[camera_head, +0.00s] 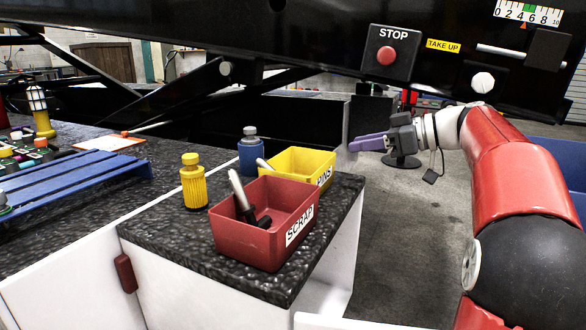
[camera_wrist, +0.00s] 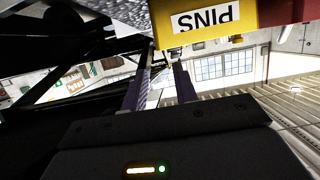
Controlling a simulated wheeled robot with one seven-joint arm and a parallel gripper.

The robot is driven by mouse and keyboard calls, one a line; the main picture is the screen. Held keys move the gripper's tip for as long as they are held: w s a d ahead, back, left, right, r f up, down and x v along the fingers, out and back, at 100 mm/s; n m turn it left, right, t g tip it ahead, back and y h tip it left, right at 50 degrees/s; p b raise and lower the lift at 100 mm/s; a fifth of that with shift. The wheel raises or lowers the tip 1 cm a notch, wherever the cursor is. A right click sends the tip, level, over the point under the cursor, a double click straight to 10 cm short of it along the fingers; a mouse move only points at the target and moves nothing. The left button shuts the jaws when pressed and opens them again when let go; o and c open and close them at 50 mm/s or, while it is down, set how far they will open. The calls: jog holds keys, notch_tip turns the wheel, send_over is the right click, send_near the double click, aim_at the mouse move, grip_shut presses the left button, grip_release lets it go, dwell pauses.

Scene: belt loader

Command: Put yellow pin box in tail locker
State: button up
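The yellow pin box (camera_head: 302,160), labelled PINS, sits on the dark speckled counter behind the red SCRAP box. A pale rod shows at its left side. In the wrist view the yellow box (camera_wrist: 245,14) is at the top, with its label upside down. My gripper (camera_head: 352,146) is to the right of the box and apart from it, beyond the counter edge. In the wrist view its two fingers (camera_wrist: 163,62) stand apart with nothing between them. No tail locker label is visible. A white cabinet front (camera_head: 75,262) with a red handle (camera_head: 125,272) is at the lower left.
The red SCRAP box (camera_head: 262,245) holds dark, pale-handled items. A yellow bottle (camera_head: 194,182) and a blue bottle (camera_head: 250,152) stand nearby. A blue pallet (camera_head: 75,188) lies at the left. The black machine with a STOP button (camera_head: 386,55) hangs above my gripper.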

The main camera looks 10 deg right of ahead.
aim_at(313, 150)
jog(key=x, duration=0.4)
jog(key=shift+w+a, duration=0.25)
jog(key=x, duration=0.7)
jog(key=shift+w+a+f, duration=0.1)
grip_shut()
